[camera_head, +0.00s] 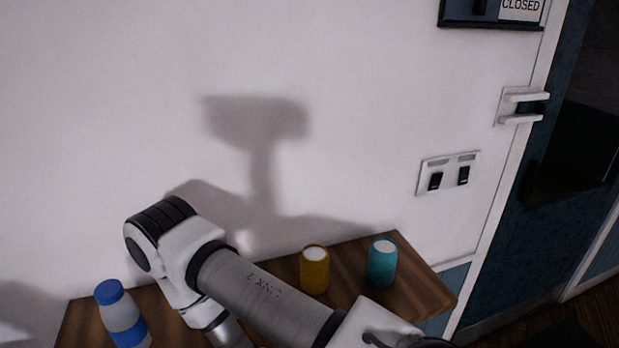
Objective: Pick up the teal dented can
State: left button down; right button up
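A teal can (382,264) with a pale top stands upright on a wooden table (418,285), near its right end. I cannot make out a dent in its side. An arm of mine crosses the lower middle of the view, left of the teal can and apart from it in the picture. Neither of my grippers is in view.
A yellow can (314,272) stands left of the teal can. A white wall (350,90) rises behind the table. A dark blue door (545,170) is at the right.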

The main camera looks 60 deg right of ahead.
aim_at(383, 255)
jog(key=z, duration=2.35)
